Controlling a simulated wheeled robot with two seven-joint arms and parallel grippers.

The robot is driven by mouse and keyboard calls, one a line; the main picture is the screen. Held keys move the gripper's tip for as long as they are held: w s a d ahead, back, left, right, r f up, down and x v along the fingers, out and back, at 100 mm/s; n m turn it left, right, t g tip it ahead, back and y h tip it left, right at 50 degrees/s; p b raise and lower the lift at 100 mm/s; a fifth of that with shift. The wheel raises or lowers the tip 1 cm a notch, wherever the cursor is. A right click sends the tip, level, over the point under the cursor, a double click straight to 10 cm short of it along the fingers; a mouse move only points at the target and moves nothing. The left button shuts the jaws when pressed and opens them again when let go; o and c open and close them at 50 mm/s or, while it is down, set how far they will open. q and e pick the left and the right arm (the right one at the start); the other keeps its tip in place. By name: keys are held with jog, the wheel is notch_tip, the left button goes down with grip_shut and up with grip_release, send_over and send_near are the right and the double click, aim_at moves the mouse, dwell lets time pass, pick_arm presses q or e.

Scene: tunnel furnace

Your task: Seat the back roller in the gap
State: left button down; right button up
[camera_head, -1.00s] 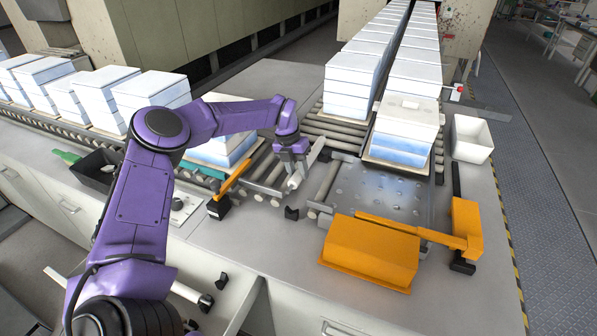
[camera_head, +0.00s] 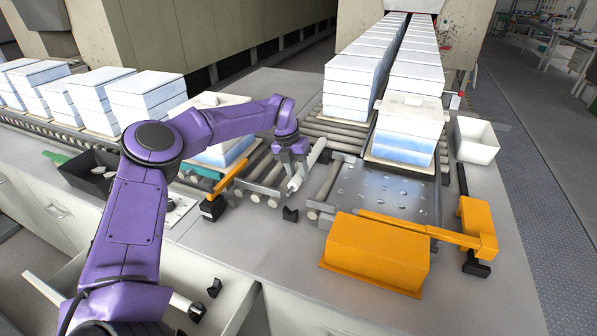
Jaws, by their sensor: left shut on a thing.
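My left gripper (camera_head: 292,160) is shut on a pale grey roller (camera_head: 295,184), which lies slantwise low over the gap in the roller conveyor. The roller's near end shows below the jaws; the gripper hides its middle. I cannot tell whether the roller rests in its seats or is just above them. Fixed rollers (camera_head: 258,188) lie left of the gap, and more rollers (camera_head: 328,183) lie to its right, beside the metal plate. My right gripper is not in view.
A black bracket (camera_head: 290,214) stands in front of the gap. An orange pusher arm (camera_head: 232,178) is close on the left. Stacked white blocks (camera_head: 408,128) stand behind the metal plate (camera_head: 385,190). An orange housing (camera_head: 375,254) is at front right.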

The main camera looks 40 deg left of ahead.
pick_arm(q)
notch_tip(320, 180, down, 4)
jog(key=shift+f+b, duration=0.2)
jog(key=shift+b, duration=0.95)
jog(key=shift+a+b+x, duration=0.15)
jog(key=shift+b+x, duration=0.4)
jog(key=shift+x, duration=0.15)
jog(key=shift+a+b+x, duration=0.15)
jog(key=shift+b+x, duration=0.4)
jog(key=shift+x, duration=0.15)
jog(key=shift+f, duration=0.1)
jog(key=shift+s, duration=0.1)
jog(key=c, duration=0.7)
grip_release()
jog(key=shift+d, duration=0.1)
jog(key=b+v, duration=0.1)
jog(key=v, duration=0.9)
jog(key=shift+d+r+b, duration=0.1)
jog(key=shift+r+b, duration=0.25)
